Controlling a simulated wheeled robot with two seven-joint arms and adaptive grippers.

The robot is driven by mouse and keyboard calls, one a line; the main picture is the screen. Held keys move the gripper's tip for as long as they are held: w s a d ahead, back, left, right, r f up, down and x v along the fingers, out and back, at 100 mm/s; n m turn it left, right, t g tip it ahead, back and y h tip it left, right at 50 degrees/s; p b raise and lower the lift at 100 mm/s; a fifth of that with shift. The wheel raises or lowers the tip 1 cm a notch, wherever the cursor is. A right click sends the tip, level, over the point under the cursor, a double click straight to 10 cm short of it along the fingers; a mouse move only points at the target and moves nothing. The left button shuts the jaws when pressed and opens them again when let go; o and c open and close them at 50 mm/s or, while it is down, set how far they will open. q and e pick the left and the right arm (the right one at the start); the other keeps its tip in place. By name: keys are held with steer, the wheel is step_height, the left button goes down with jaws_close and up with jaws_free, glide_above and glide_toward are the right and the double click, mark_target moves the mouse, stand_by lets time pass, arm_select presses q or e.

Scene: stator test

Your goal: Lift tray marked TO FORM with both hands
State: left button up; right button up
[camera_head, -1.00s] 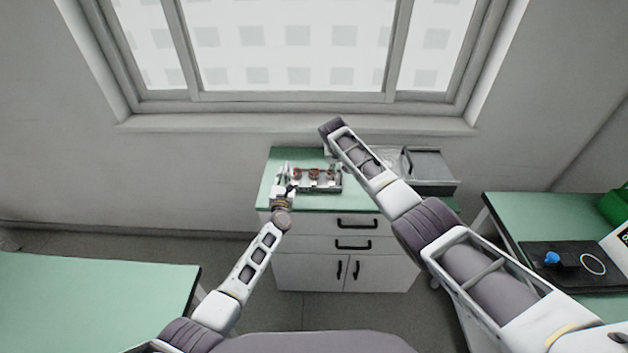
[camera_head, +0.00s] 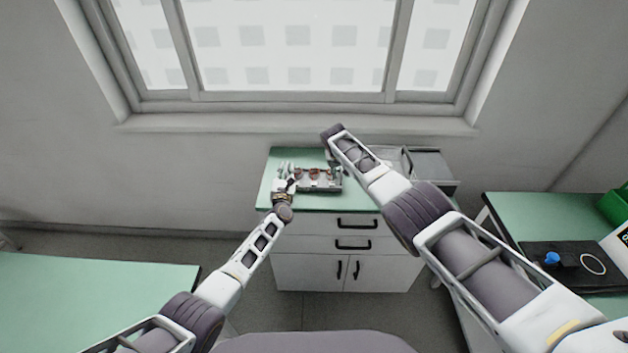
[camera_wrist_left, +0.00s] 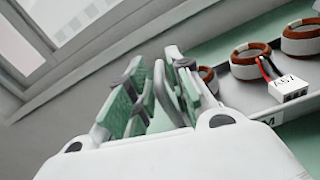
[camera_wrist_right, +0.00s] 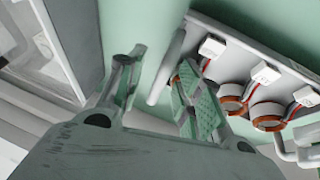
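A grey metal tray (camera_head: 322,187) with copper-wound rings in it lies on the green-topped cabinet. Its front rim (camera_wrist_left: 245,115) in the left wrist view shows only part of a mark, a letter M. My left gripper (camera_wrist_left: 155,82) is open at the tray's left end, its fingers close to that end; exact contact is unclear. My right gripper (camera_wrist_right: 158,80) is open at the right end, with a pale handle bar (camera_wrist_right: 166,68) showing between its fingers, apparently without being clamped.
The cabinet top (camera_head: 273,168) has some free room left of the tray. A grey box (camera_head: 428,164) stands close on the right. The window wall is behind.

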arm_select(q)
steer(key=shift+w, duration=0.1)
stand_by(0.3)
jaws_close()
arm_select(e)
steer(key=c, duration=0.6)
jaws_close()
arm_select(q)
steer(key=shift+r, duration=0.1)
arm_select(e)
steer(key=shift+w+d, duration=0.1)
